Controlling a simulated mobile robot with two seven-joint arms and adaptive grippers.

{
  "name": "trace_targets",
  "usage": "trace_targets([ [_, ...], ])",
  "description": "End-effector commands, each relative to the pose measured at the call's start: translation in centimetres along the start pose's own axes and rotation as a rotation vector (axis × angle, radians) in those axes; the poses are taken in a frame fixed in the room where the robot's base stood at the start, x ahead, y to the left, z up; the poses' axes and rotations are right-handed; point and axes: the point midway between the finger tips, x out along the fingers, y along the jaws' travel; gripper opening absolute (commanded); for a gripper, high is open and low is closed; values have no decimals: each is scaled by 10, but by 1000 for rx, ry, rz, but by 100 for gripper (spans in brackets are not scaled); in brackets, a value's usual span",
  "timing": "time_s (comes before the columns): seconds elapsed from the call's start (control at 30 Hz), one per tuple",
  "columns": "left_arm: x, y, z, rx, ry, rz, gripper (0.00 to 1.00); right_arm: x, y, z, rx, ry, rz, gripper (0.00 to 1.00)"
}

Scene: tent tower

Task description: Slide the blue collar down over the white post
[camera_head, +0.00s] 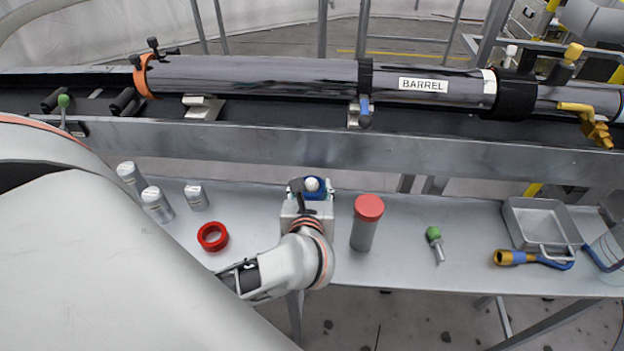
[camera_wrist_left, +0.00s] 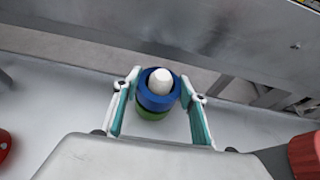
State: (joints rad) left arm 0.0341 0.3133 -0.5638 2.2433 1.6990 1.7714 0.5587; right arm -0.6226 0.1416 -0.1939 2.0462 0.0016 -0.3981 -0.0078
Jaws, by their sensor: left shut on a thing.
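The blue collar (camera_head: 321,194) is around the white post (camera_head: 312,184) at the back of the bench. In the left wrist view the blue collar (camera_wrist_left: 157,101) surrounds the post, whose rounded white top (camera_wrist_left: 160,80) stands up through it. A green ring (camera_wrist_left: 152,115) shows directly below the collar; I cannot tell whether they touch. My left gripper (camera_head: 312,191) is shut on the blue collar, with one finger on each side in the wrist view (camera_wrist_left: 159,78). The post's lower part is hidden. My right gripper is not in view.
A red ring (camera_head: 212,237) lies left of my gripper, and a red-capped grey cylinder (camera_head: 365,232) stands close on its right. Several small canisters (camera_head: 157,206) stand at the left. A green-knobbed pin (camera_head: 434,234) and metal tray (camera_head: 541,211) are at the right. A metal rail (camera_head: 250,139) runs behind.

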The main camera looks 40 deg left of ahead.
Motion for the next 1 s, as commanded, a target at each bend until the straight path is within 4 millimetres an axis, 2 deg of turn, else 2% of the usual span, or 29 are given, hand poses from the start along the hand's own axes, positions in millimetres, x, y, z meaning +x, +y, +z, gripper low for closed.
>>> trace_targets([
  [0.63, 3, 0, -6, 0, -1, 0, 18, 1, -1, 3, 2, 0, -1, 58],
  [0.67, 3, 0, -6, 0, -1, 0, 47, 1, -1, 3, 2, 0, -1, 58],
  [0.7, 3, 0, -6, 0, 0, 0, 57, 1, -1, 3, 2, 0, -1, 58],
  [0.73, 3, 0, -6, 0, 0, 0, 61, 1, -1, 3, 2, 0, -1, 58],
  [1.0, 3, 0, -7, 1, 2, 0, 61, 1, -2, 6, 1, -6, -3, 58],
])
